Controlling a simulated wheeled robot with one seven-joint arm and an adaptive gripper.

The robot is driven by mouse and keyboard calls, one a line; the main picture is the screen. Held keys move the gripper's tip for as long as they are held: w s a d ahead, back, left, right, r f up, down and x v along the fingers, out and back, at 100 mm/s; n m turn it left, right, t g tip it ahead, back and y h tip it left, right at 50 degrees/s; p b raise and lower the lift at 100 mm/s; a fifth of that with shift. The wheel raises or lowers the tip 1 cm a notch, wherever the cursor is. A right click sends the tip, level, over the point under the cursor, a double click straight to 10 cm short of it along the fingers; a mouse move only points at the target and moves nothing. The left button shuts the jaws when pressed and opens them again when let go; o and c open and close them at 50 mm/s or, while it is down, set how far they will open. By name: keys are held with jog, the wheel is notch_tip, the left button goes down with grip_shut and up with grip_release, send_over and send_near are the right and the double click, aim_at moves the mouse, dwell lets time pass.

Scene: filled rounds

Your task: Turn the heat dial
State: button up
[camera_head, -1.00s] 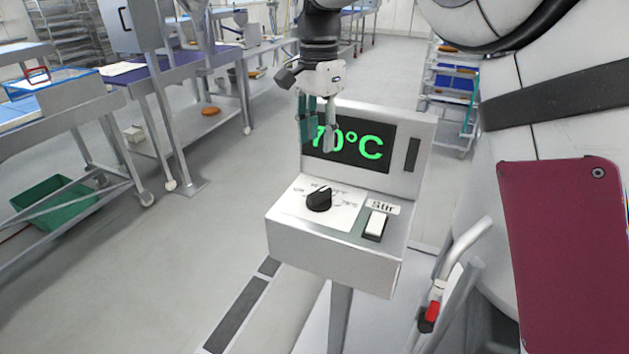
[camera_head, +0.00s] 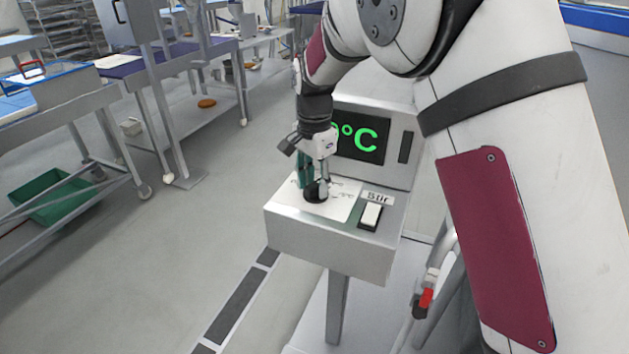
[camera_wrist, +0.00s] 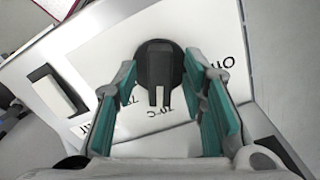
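The heat dial, a round black knob (camera_head: 316,192), sits on a white printed label (camera_head: 343,203) on top of a grey control box (camera_head: 330,243). In the wrist view the dial (camera_wrist: 159,66) lies between and just beyond the fingertips of my gripper (camera_wrist: 163,80). The green-padded fingers are open, one on each side of the dial, with gaps visible. In the head view my gripper (camera_head: 314,178) points down at the dial and partly hides it. The display (camera_head: 360,138) shows green digits ending in "0°C"; my arm hides its left part.
A white "Stir" switch (camera_head: 371,215) is right of the dial, and it also shows in the wrist view (camera_wrist: 56,92). The upright display panel stands close behind the dial. A red-tipped lever (camera_head: 425,300) is below right. Floor to the left is clear up to the steel tables (camera_head: 70,101).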

grip_shut()
jog(key=shift+n, duration=0.4)
jog(key=n+b, duration=0.1)
jog(key=n, duration=0.3)
jog(key=shift+d+f, duration=0.1)
jog(key=n+b, duration=0.1)
jog(key=n, duration=0.4)
jog(key=shift+d, duration=0.1)
jog(key=n+b, duration=0.1)
jog(key=n, duration=0.4)
jog(key=shift+d+n+b, duration=0.1)
jog(key=shift+n+b, duration=0.2)
jog(key=shift+n, duration=0.1)
jog(key=n, duration=0.4)
jog(key=shift+b, duration=0.3)
jog(key=shift+n, duration=0.3)
